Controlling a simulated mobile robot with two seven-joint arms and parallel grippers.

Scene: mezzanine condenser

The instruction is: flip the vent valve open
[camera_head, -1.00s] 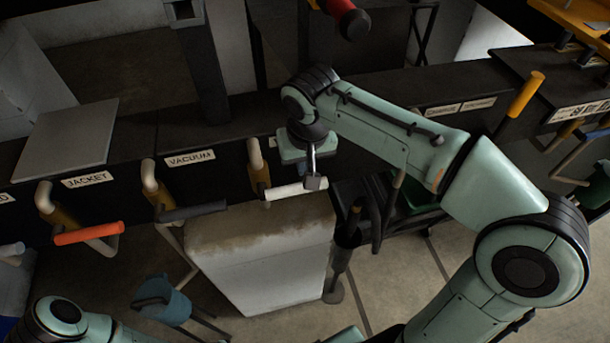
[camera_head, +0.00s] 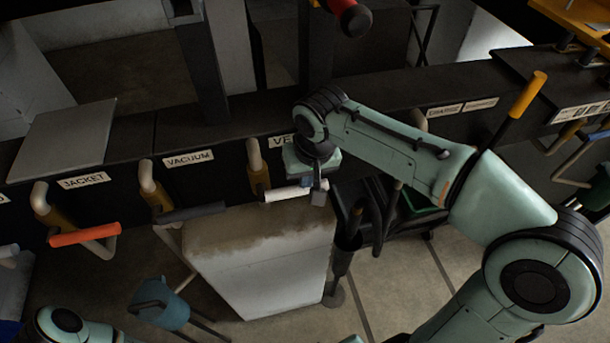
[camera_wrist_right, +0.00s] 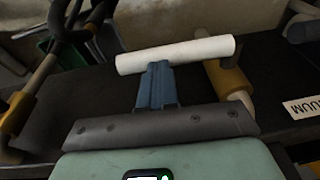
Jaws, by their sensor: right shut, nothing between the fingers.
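The vent valve has a white handle (camera_head: 287,193) on a pale bent stem with a brass-coloured body (camera_head: 259,181). It sits on the dark panel below a label, partly hidden by my arm, that reads "VE". The handle points right. My right gripper (camera_head: 319,192) is shut and empty at the handle's right end. In the right wrist view, the blue fingers (camera_wrist_right: 157,75) are together, their tips at the near edge of the white handle (camera_wrist_right: 175,54). I cannot tell whether they touch it.
Left of it are the vacuum valve's dark handle (camera_head: 190,212) and the jacket valve's orange handle (camera_head: 85,234). A pale block (camera_head: 265,260) stands below. A yellow lever (camera_head: 527,95) is at right, a blue-green bucket (camera_head: 162,305) lower left.

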